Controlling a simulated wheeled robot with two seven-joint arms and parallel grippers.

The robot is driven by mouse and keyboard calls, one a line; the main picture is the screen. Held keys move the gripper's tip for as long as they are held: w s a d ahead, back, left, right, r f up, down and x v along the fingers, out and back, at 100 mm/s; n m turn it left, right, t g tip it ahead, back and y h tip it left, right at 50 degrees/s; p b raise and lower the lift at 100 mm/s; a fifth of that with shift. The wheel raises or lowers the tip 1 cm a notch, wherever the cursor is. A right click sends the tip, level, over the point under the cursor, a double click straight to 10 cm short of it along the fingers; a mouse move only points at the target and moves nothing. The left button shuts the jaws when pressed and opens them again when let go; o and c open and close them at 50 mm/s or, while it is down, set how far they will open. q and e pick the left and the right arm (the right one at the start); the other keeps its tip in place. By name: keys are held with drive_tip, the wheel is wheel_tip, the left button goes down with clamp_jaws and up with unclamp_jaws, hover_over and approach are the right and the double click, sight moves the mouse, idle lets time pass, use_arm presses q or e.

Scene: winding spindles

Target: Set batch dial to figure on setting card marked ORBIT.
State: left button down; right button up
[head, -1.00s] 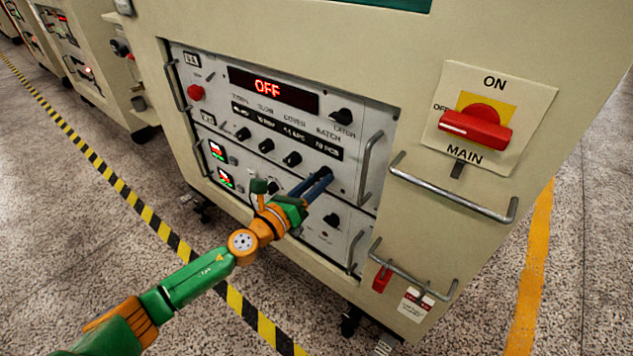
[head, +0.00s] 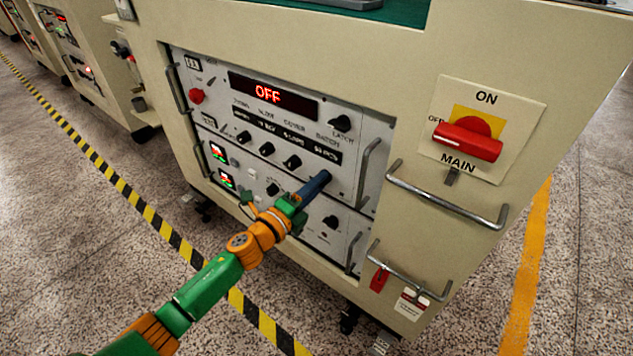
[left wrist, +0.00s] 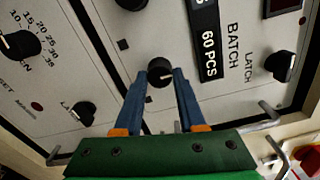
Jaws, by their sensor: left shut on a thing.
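My left gripper (head: 322,178) reaches the front of the cream cabinet and is shut on the batch dial. In the left wrist view the black batch dial (left wrist: 160,72) sits between the two blue fingertips (left wrist: 161,76). The dial window (left wrist: 209,52) beside it reads 60 PCS, with BATCH printed next to it. In the head view the fingers hide the dial, and the window row (head: 290,137) is too blurred to read surely. No card marked ORBIT is legible. My right gripper is not in view.
Black knobs (head: 267,149) stand left of my fingers, and a metal handle (head: 369,170) stands to their right. The main switch (head: 467,140) is red. The display (head: 268,95) reads OFF. A red tag (head: 379,279) and a white tag (head: 412,304) hang low.

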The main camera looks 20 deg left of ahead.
use_arm(q)
drive_tip(key=shift+n+p, duration=0.5)
drive_tip(key=shift+n, duration=0.9)
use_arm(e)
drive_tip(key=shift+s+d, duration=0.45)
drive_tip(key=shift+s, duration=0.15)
use_arm(q)
drive_tip(key=c, duration=0.5)
unclamp_jaws()
drive_tip(key=p+v, duration=0.1)
drive_tip(key=v, duration=0.6)
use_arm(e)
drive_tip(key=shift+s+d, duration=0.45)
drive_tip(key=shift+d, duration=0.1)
